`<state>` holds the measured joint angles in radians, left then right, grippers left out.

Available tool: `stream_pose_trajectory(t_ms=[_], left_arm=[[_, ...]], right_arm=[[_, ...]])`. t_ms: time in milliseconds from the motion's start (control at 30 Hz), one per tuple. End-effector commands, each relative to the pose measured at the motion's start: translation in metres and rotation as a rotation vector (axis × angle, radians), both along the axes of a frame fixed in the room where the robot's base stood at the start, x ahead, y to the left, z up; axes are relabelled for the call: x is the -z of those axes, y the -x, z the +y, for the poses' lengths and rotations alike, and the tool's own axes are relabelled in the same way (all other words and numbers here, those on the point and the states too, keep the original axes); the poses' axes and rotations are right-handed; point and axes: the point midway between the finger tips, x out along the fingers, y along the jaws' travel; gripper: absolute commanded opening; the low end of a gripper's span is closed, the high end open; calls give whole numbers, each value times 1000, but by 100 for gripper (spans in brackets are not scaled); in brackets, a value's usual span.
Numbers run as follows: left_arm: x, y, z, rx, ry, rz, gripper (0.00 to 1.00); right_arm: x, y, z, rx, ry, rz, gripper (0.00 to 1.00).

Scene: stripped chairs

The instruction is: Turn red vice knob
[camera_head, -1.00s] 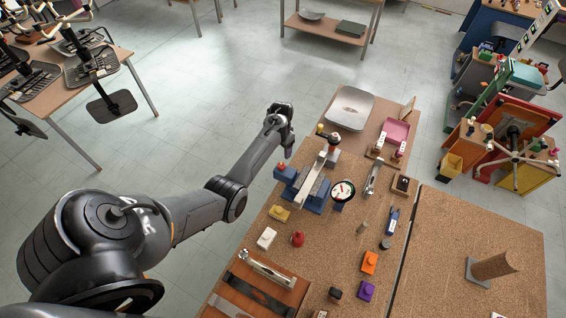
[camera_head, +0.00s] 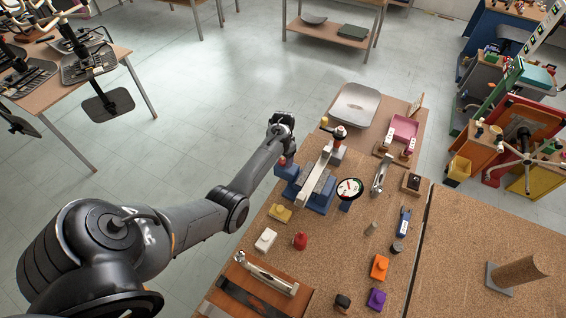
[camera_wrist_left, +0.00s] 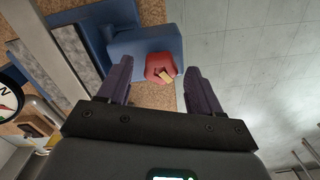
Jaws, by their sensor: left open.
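The blue vice (camera_head: 318,190) stands on the cork-topped bench, with a long pale bar lying across it. Its red knob (camera_head: 282,161) is at the vice's left end, partly hidden by my left gripper. My left gripper (camera_head: 285,151) is open and just over the knob. In the left wrist view, the red knob (camera_wrist_left: 160,67) with a small tan mark shows between the two spread fingers of the left gripper (camera_wrist_left: 158,72). It is beside the blue vice body (camera_wrist_left: 143,45). I cannot tell whether the fingers touch it. My right gripper is not in view.
A round dial (camera_head: 348,189) and a metal clamp-like tool (camera_head: 381,173) lie right of the vice. Yellow (camera_head: 281,212), white (camera_head: 265,240) and red (camera_head: 300,241) pieces stand in front. Open floor lies left of the bench.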

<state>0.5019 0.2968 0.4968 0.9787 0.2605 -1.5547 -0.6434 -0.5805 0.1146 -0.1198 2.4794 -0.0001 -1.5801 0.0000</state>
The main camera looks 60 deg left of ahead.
Motion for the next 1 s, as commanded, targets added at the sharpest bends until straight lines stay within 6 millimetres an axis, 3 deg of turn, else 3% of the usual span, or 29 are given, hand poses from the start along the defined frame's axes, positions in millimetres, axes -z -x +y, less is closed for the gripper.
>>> stream_pose_trajectory(t_ms=[367, 733, 1000], left_arm=[[4, 0, 0, 0, 0, 0, 64], [4, 0, 0, 0, 0, 0, 11], [3, 0, 0, -21, 1, 0, 8]], right_arm=[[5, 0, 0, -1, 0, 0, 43], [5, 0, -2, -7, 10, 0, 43], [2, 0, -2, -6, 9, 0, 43]])
